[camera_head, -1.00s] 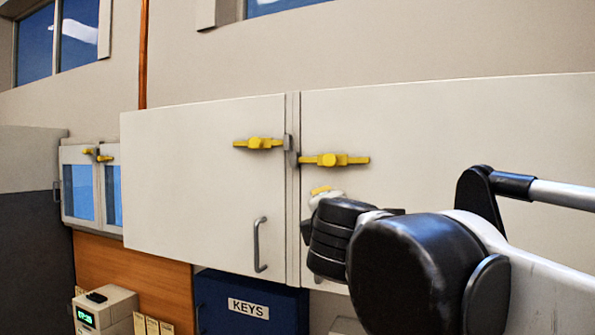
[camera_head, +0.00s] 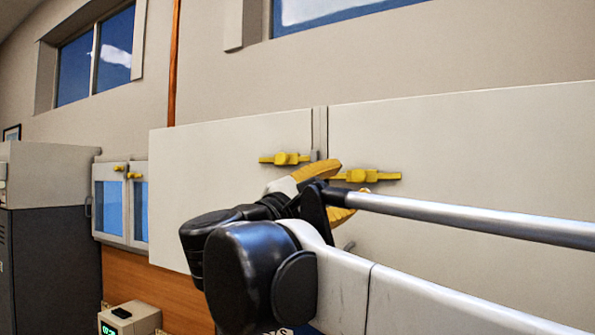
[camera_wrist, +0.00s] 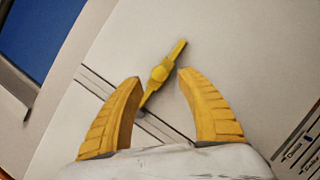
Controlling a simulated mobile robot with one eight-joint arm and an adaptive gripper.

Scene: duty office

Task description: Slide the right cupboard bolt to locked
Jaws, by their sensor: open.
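The right cupboard bolt (camera_head: 362,176) is a yellow bar with a raised knob on the right white door, just right of the seam. Its left end is partly covered by my gripper in the head view. My gripper (camera_head: 347,182) has two yellow fingers, spread apart and empty, in front of the bolt's left part. In the wrist view the bolt (camera_wrist: 162,73) appears tilted between and beyond the open fingers (camera_wrist: 160,85), with no contact visible. Its lower end is near the dark seam lines. The left cupboard bolt (camera_head: 285,158) is on the left door.
The left cupboard door (camera_head: 205,170) and right cupboard door (camera_head: 470,145) form a broad pale front. A smaller glazed cabinet (camera_head: 120,205) is at the left, beside a dark grey locker (camera_head: 50,250). A device with a green display (camera_head: 128,320) stands below. My arm covers the lower middle.

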